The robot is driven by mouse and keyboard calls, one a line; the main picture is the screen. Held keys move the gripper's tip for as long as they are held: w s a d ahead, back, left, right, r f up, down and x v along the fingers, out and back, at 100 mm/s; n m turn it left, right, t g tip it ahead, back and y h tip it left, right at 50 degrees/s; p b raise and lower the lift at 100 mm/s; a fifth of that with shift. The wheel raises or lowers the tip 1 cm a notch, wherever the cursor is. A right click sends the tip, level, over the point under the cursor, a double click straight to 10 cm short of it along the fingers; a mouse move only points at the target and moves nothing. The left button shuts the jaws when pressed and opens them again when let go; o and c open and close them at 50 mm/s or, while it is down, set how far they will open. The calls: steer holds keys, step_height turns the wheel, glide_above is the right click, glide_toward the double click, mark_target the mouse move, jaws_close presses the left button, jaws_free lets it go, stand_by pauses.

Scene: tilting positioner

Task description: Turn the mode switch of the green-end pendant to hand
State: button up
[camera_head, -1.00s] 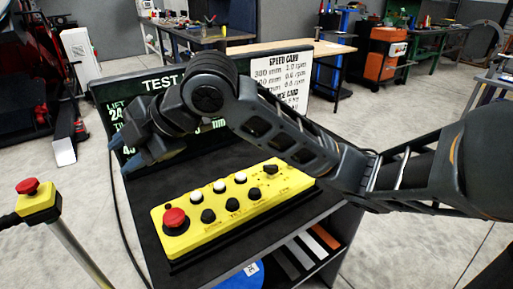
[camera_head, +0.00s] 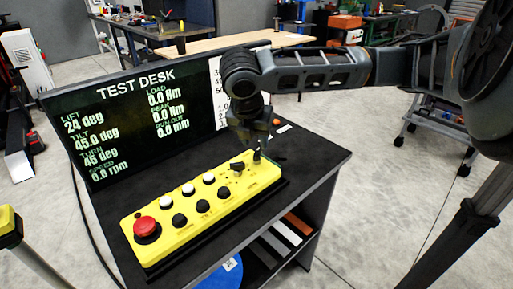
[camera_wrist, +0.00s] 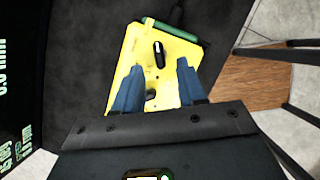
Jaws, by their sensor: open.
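The yellow pendant (camera_head: 205,232) lies on the dark test desk, with a red stop button (camera_head: 146,228) at its left end and black and white buttons along it. In the wrist view its far end (camera_wrist: 128,60) carries a green bar (camera_wrist: 170,30). A black knob with a pale mark (camera_wrist: 159,53) sits near that end; a second dark knob (camera_wrist: 151,95) is nearer, partly hidden. One knob (camera_head: 237,167) shows in the head view left of my gripper. My gripper (camera_wrist: 158,65) is open above this end, blue fingers either side of the knobs. Contact cannot be told. Switch lettering is unreadable.
The desk screen (camera_head: 130,115) stands upright behind the pendant, left of my arm. Bare desk top (camera_head: 310,150) lies right of the pendant. A shelf with coloured bars (camera_head: 285,240) is below. Another yellow box on a post (camera_head: 10,225) stands at left.

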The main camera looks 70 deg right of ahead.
mark_target(257, 151)
steer(key=shift+x, duration=2.5)
steer(key=shift+w, duration=0.1)
jaws_close()
